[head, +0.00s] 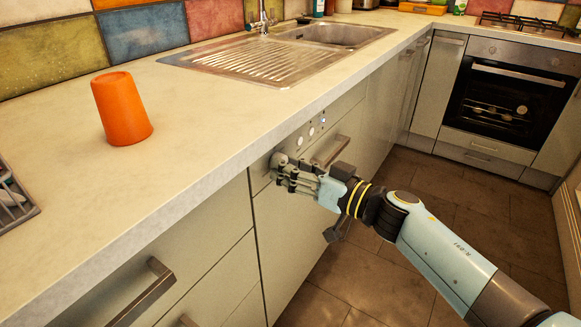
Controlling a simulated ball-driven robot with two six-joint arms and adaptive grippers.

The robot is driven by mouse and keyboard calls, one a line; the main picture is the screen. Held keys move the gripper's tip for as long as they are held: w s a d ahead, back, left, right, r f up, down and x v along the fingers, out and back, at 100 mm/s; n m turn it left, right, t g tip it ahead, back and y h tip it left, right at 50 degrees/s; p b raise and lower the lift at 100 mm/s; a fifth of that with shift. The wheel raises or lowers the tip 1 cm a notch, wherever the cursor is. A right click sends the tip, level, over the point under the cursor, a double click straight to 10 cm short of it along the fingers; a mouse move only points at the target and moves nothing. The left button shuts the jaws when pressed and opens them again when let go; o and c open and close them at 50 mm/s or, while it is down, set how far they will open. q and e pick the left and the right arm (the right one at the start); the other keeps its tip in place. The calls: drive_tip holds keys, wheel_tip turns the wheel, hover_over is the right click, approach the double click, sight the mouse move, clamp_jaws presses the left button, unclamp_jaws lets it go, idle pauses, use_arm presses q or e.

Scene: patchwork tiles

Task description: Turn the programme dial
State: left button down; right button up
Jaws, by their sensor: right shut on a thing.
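The programme dial (278,160) is a small round light-grey knob on the front panel of the built-in appliance (290,240), just under the worktop edge. My right gripper (282,169) reaches in from the right and is shut on the dial. Its fingers cover part of the knob, so the dial's marking cannot be seen. My left gripper is not in view.
Several small round buttons (311,131) and a bar handle (330,150) lie close to the right of the dial. The worktop (200,130) overhangs above, with an upturned orange cup (121,109) and a sink (270,57). A drawer handle (145,292) juts out at the lower left. The floor (420,180) at the right is clear.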

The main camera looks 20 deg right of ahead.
drive_tip(key=shift+n, duration=0.3)
drive_tip(key=m+b, duration=0.3)
drive_tip(key=m, duration=0.8)
drive_tip(key=m+g+y+b, duration=0.1)
drive_tip(key=m+b, duration=0.2)
drive_tip(key=m, duration=0.9)
drive_tip(key=m+y+b, duration=0.1)
drive_tip(key=m+b, duration=0.3)
drive_tip(key=m, duration=0.8)
drive_tip(key=shift+d+g, duration=0.15)
drive_tip(key=shift+g, duration=0.15)
